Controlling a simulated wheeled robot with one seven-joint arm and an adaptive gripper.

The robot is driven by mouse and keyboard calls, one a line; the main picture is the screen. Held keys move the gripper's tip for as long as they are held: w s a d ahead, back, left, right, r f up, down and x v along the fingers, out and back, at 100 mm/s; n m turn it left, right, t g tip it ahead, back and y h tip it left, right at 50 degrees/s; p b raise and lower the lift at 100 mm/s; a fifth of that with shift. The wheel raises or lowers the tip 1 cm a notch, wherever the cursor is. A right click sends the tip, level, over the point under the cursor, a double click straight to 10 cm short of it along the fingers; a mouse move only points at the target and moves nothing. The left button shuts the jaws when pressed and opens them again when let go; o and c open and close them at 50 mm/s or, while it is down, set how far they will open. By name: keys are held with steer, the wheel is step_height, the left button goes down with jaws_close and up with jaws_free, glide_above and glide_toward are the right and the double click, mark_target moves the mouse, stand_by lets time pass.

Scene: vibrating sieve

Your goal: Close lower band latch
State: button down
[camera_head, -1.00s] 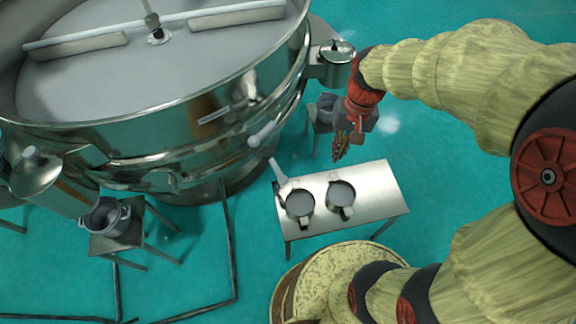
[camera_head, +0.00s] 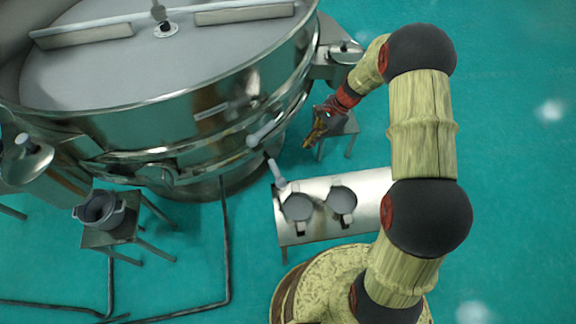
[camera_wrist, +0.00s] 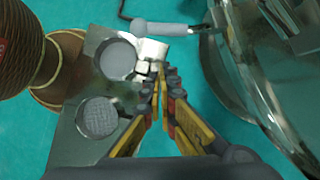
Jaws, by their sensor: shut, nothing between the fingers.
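The vibrating sieve (camera_head: 150,130) is a large shiny steel drum on the left. Two pale latch handles show on its near right side. One (camera_head: 265,134) lies close to the upper bands. The lower one (camera_head: 276,174) sticks out below, toward the small table. A pale handle (camera_wrist: 165,29) shows at the top of the wrist view, beside the drum; I cannot tell which it is. My gripper (camera_head: 308,144) is shut and empty, right of both handles and apart from them. In the wrist view my gripper (camera_wrist: 163,75) points toward the gap between table and drum.
A small steel table (camera_head: 320,188) holds two grey round pots (camera_head: 298,207) (camera_head: 341,200) in front of my base. Stools stand at left and behind my gripper; the left one carries a grey pot (camera_head: 99,210). The spout (camera_head: 337,62) juts out above my gripper.

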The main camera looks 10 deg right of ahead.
mark_target(272, 166)
steer(key=shift+s+a+m, duration=0.15)
steer(key=shift+s+m, duration=0.1)
steer(key=shift+m, duration=0.15)
steer(key=shift+f, duration=0.1)
steer(key=a+r+b+x, duration=0.1)
steer(key=b+x, duration=0.4)
steer(key=x, duration=0.8)
steer(key=shift+s+a, duration=0.35)
steer(key=shift+a, duration=0.2)
steer(key=shift+a, duration=0.1)
